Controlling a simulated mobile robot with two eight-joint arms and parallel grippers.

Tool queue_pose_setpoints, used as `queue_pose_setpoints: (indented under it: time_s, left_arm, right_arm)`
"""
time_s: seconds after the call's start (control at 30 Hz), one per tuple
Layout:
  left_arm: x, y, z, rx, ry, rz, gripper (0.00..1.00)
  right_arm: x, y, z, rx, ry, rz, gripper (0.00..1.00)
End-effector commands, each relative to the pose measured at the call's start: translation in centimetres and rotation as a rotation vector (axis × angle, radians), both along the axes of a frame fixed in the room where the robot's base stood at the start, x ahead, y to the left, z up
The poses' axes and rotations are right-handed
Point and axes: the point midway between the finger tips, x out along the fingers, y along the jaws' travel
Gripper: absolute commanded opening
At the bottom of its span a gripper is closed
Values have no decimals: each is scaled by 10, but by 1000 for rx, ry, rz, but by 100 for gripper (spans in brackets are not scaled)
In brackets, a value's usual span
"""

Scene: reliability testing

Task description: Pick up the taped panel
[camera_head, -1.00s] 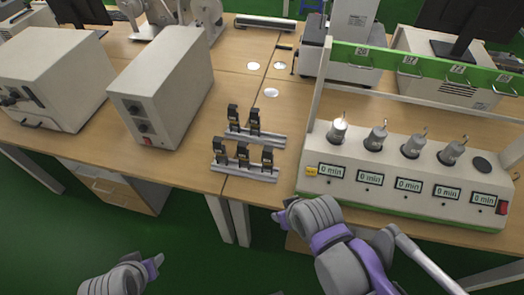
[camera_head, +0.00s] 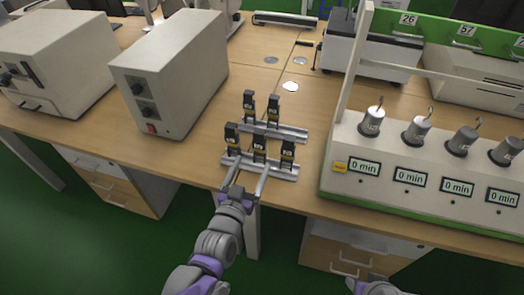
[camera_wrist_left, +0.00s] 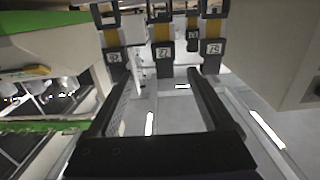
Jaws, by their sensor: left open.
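Several small dark upright panels with yellow bands and numbered labels stand on two metal rails; which one is the taped panel, I cannot tell. The front rail (camera_head: 281,174) holds a left panel (camera_head: 231,138), a middle panel (camera_head: 259,149) and a right panel (camera_head: 287,154). The back rail (camera_head: 291,135) holds two more. My left gripper (camera_head: 252,170) is open and empty just in front of the front row, near the middle panel. In the left wrist view, the middle panel (camera_wrist_left: 164,50) stands between and beyond the open fingers (camera_wrist_left: 160,80).
A tall beige box (camera_head: 172,75) stands left of the rails. A console with timer displays (camera_head: 420,155) and metal cylinders stands close on the right. The table edge lies just in front of the front rail. Bare tabletop lies behind the rails.

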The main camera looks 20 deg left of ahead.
Motion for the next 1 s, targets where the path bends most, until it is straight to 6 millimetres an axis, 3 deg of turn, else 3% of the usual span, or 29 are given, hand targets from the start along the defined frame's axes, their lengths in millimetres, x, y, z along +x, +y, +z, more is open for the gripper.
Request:
queue_pose_setpoints:
  time_s: [0.3,0.57,0.83,1.0]
  left_arm:
    - [46,-1,1,-1,-28,6,85]
    - [62,0,-1,0,-26,6,85]
    - [100,2,-8,0,-25,7,85]
    - [108,2,-7,-1,-25,7,85]
  right_arm:
    - [0,0,-7,0,3,0,50]
    - [0,0,-10,0,3,0,50]
    - [1,0,-18,0,6,0,50]
    - [1,0,-18,0,6,0,50]
